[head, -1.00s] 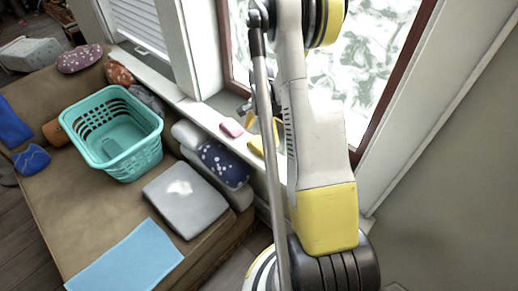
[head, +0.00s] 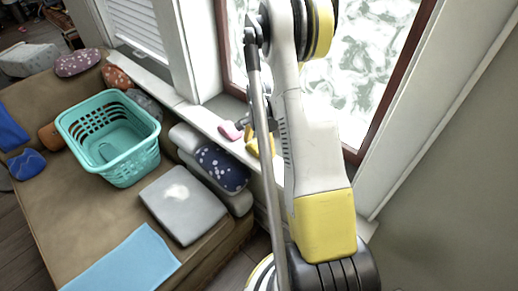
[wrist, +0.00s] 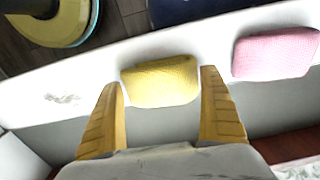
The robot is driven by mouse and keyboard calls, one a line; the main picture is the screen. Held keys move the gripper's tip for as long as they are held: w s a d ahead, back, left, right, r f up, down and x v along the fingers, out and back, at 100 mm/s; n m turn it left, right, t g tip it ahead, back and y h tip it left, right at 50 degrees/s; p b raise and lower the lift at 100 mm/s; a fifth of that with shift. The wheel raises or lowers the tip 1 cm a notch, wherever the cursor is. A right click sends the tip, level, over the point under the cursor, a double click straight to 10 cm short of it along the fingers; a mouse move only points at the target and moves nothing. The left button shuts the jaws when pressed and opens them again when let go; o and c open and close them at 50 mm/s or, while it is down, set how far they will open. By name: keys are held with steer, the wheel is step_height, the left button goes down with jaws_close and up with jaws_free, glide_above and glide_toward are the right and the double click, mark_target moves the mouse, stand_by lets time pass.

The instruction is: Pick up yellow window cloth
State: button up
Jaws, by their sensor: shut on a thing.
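The yellow window cloth (wrist: 160,82) is a small, soft, rounded pad on the white window sill in the wrist view. My gripper (wrist: 160,76) has one yellow finger at each side of it and is shut on the cloth across its width. The cloth appears to be at sill level; whether it is clear of the surface I cannot tell. In the head view my arm hides most of the gripper and cloth, with only some yellow showing beside the arm.
A pink cloth (wrist: 275,53) lies on the sill to the right of the yellow one. The window sill (head: 207,118) runs behind a brown sofa with cushions, a grey pillow (head: 183,203) and a turquoise basket (head: 140,165). The window and its frame are close behind my arm.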

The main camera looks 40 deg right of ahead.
mark_target(259, 146)
steer(key=shift+r, duration=0.1)
step_height(259, 146, up, 4)
steer(key=shift+r+p, duration=0.2)
steer(key=shift+p, duration=1.05)
steer(key=s+r+p, duration=0.3)
steer(key=s+r, duration=0.3)
steer(key=s, duration=0.5)
steer(key=shift+s+a+r+p, duration=0.2)
steer(key=shift+s+a+p, duration=0.1)
steer(key=shift+a, duration=0.15)
